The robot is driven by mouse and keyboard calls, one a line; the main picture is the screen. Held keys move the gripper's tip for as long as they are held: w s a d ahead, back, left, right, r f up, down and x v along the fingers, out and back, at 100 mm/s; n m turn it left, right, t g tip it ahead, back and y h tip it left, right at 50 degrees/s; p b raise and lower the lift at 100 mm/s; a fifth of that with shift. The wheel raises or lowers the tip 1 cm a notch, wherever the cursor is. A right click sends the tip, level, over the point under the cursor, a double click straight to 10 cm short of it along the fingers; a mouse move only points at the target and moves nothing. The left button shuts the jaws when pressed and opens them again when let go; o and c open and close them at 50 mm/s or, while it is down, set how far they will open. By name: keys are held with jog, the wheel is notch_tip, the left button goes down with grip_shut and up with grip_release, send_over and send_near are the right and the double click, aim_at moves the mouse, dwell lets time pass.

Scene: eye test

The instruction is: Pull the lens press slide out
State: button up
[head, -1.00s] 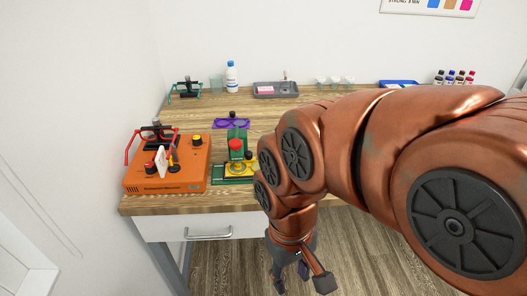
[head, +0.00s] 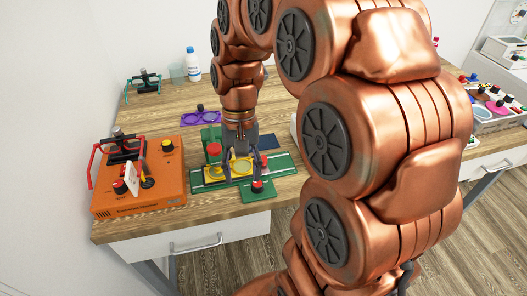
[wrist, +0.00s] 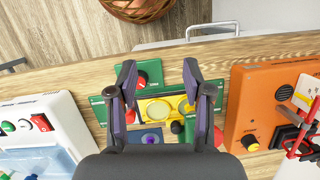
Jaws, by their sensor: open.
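The lens press is a green base (head: 284,168) at the table's front edge, with a green upright and a red knob (head: 213,149) at its left. A yellow plate with round rings (head: 240,167) lies on it; it also shows in the wrist view (wrist: 157,105), with a black knob (wrist: 177,127) beside it. A small green plate with a red knob (head: 257,188) sticks out at the front; it shows in the wrist view (wrist: 149,73) too. My gripper (head: 242,173) is open and empty over the press, its fingers (wrist: 160,72) either side of the yellow plate. Contact cannot be told.
An orange box (head: 140,190) with knobs and a red-handled frame stands at left. A purple stand (head: 200,117) is behind the press. In the wrist view, a white device (wrist: 40,125) stands at left and a drawer handle (wrist: 211,30) lies beyond the table edge.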

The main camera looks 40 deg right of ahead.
jog(key=w+d+m+y, duration=0.1)
jog(key=w+d+m, duration=0.3)
jog(key=w+d, duration=0.35)
jog(key=m+y+p, duration=0.1)
jog(key=m+p, duration=0.1)
jog(key=m, duration=0.1)
send_near(263, 158)
jog(key=f, duration=0.1)
jog(key=shift+p+x, duration=0.95)
jog(key=shift+x, duration=3)
jog(key=shift+s+a, duration=0.1)
grip_shut()
